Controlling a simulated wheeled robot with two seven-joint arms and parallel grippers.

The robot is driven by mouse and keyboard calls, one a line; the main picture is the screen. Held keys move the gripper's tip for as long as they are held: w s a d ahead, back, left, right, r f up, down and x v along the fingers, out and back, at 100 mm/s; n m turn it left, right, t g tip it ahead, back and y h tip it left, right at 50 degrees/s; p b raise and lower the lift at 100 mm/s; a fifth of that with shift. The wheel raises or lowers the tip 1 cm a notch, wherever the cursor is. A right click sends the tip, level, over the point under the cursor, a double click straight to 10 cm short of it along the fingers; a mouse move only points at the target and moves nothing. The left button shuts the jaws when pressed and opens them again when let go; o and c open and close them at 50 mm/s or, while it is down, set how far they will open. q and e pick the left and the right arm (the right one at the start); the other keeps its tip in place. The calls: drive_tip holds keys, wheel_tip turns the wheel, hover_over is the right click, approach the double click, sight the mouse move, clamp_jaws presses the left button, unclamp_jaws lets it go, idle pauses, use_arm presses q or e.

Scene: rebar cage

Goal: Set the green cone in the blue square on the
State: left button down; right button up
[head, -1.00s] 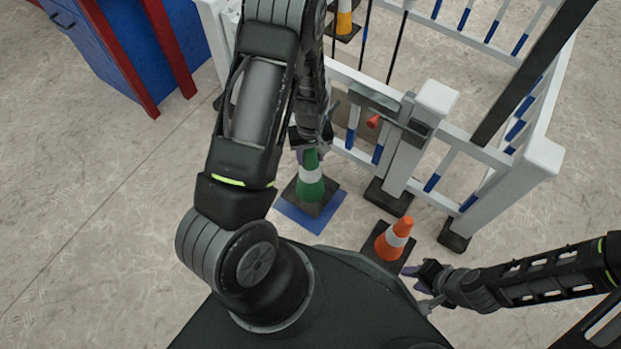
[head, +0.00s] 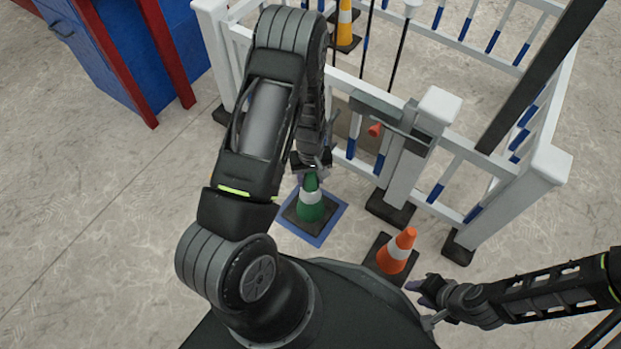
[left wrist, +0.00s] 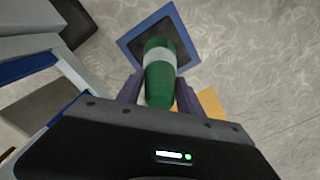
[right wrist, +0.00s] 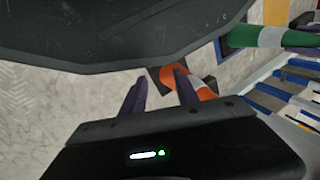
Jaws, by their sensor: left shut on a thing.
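The green cone (head: 311,208) has a white band and a dark square base. It stands over the blue square (head: 322,238) on the floor, upright in the head view, with blue showing around the base. In the left wrist view the cone (left wrist: 158,70) points toward me between the fingers, and the blue square (left wrist: 184,22) frames its base. I cannot tell whether the base touches the floor. My left gripper (head: 311,172) is shut on the cone's top. My right gripper (head: 420,296) is open and empty beside the orange cone; it also shows in the right wrist view (right wrist: 160,88).
The orange cone (head: 397,250) stands on the floor right of the blue square. A white fence with a gate (head: 408,160) is just behind. A yellow cone (head: 345,25) stands inside the fence. A blue cabinet (head: 125,50) is at back left. Floor at left is clear.

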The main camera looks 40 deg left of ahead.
use_arm(q)
drive_tip(key=shift+f, duration=0.1)
drive_tip(key=c, duration=0.8)
unclamp_jaws()
drive_tip(key=shift+o, duration=0.2)
drive_tip(key=shift+r, duration=0.6)
wheel_tip(320, 180, up, 11)
drive_tip(key=p, duration=0.4)
drive_tip(key=shift+r+p, duration=0.1)
drive_tip(key=shift+p, duration=0.3)
